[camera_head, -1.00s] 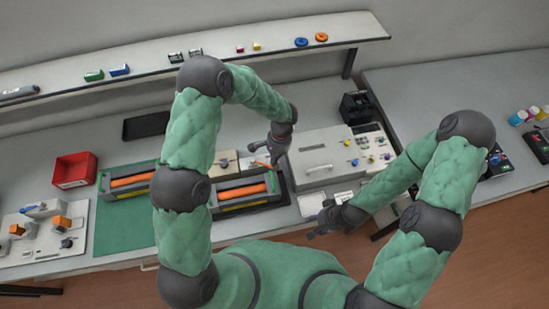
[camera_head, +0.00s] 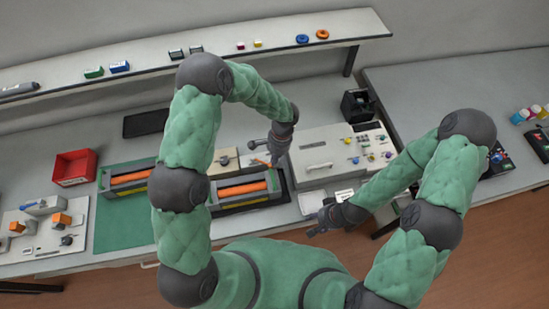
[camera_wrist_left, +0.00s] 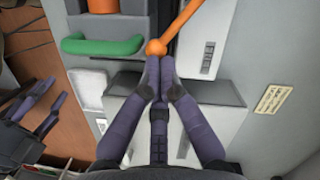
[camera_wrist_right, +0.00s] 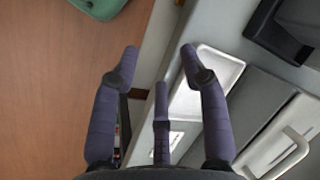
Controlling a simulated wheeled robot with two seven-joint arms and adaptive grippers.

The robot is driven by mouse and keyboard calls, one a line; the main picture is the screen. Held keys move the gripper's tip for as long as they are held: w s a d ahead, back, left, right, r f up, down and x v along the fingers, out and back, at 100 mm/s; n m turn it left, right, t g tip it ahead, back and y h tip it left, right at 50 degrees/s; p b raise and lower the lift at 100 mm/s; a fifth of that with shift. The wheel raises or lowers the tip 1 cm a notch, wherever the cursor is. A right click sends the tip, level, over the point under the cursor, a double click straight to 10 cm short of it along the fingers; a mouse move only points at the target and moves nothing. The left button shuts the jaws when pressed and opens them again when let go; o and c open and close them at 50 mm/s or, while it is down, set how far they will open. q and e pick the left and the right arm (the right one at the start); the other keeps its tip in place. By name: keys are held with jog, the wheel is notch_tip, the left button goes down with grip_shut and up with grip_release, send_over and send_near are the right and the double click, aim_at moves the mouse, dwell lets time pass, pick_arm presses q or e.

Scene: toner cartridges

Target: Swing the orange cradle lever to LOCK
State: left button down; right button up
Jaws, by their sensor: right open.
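The orange lever (camera_head: 261,162) shows beside the cradle (camera_head: 284,190), which holds a cartridge with an orange roller (camera_head: 242,188). In the left wrist view, the orange lever (camera_wrist_left: 184,18) slants up to the right from its round orange knob. My left gripper (camera_head: 271,160) is over the lever end; in its wrist view the fingertips (camera_wrist_left: 160,62) are together right at the knob, with the knob just beyond them. I cannot tell whether they touch it. The LOCK mark is not readable. My right gripper (camera_wrist_right: 158,50) is open and empty near the table's front edge.
A white machine (camera_head: 325,152) with a handle and coloured knobs stands right of the cradle. A second orange-roller unit (camera_head: 128,178) lies on the green mat (camera_head: 118,230). A red bin (camera_head: 74,167) is farther left. A white tray (camera_wrist_right: 207,80) lies near my right gripper.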

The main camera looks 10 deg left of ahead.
dwell(0.7)
pick_arm(q)
jog(key=shift+w+a, duration=0.45)
jog(key=shift+w, duration=0.2)
jog(key=shift+r, duration=0.15)
notch_tip(320, 180, up, 12)
jog(key=w+d, duration=0.1)
jog(key=w, duration=0.1)
jog(key=shift+d+f, duration=0.25)
jog(key=shift+d, duration=0.05)
dwell(0.3)
